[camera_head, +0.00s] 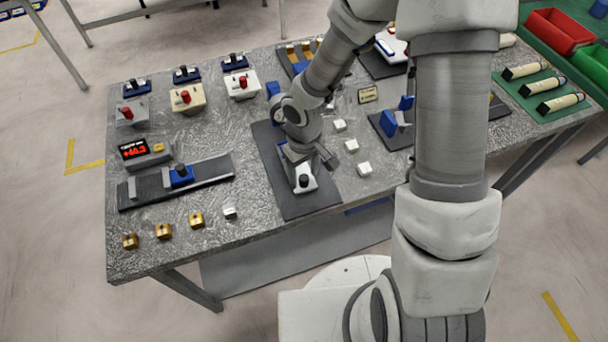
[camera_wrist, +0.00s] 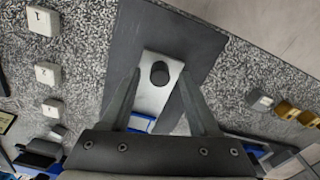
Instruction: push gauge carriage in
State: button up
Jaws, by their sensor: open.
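A blue carriage with a dark knob (camera_head: 181,176) sits near the middle of a dark rail (camera_head: 216,170) at the table's left. A red-lit display (camera_head: 133,149) stands behind the rail. My gripper (camera_head: 309,163) is well to the right of this carriage, low over a dark mat. It is open, its fingers spread either side of a white block (camera_head: 305,184) with a black knob. In the wrist view the knob (camera_wrist: 160,72) shows between the fingertips (camera_wrist: 161,75). Contact cannot be told. The block's rear and its blue part are partly hidden by my gripper.
Several brass blocks (camera_head: 163,231) and a silver cube (camera_head: 230,212) lie in front of the rail. White numbered cubes (camera_head: 340,125) stand right of the mat (camera_head: 310,207). Boxes with red knobs (camera_head: 187,97) stand behind. The table between rail and mat is mostly clear.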

jog(key=shift+f, duration=0.25)
grip_shut()
dwell(1.4)
